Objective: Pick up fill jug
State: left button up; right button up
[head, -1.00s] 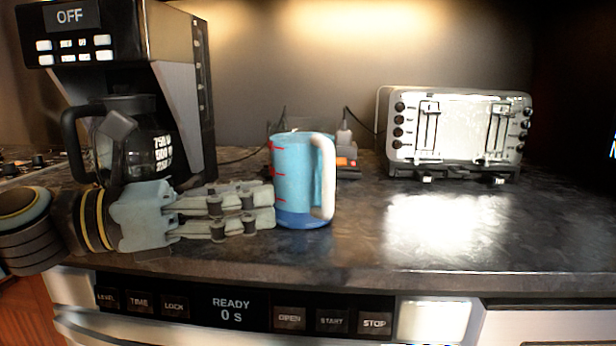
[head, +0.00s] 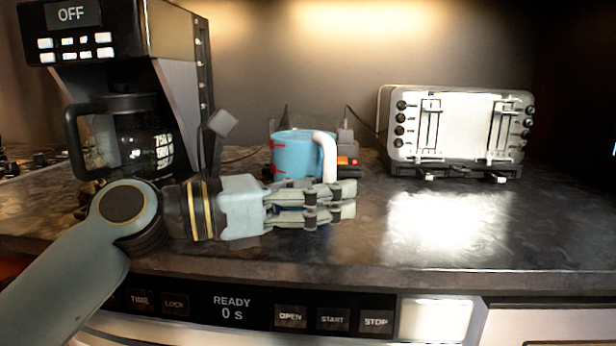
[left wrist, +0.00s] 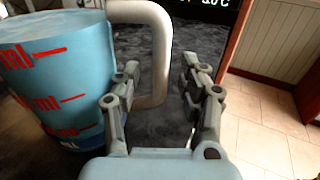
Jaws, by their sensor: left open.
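The fill jug (head: 296,153) is a blue translucent cup with red marks and a white handle (head: 329,158) on its right side. It stands upright on the dark counter. My left gripper (head: 350,199) is open and empty, lying across the front of the jug and hiding its lower part, with its fingertips just right of the handle. In the left wrist view the jug (left wrist: 55,75) fills the left side, and its handle (left wrist: 158,50) shows in the gap between the two open fingers, closer to the left finger. Whether the fingers touch it, I cannot tell.
A coffee maker (head: 172,80) with a glass carafe (head: 140,140) stands at the left. A toaster (head: 462,125) is at the back right. A small dark device with an orange switch (head: 347,160) sits behind the jug. The counter (head: 470,240) is clear at the right.

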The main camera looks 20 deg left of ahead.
pick_arm(q)
jog(key=shift+w+d, duration=0.25)
grip_shut()
jog(key=shift+r, duration=0.15)
dwell(0.4)
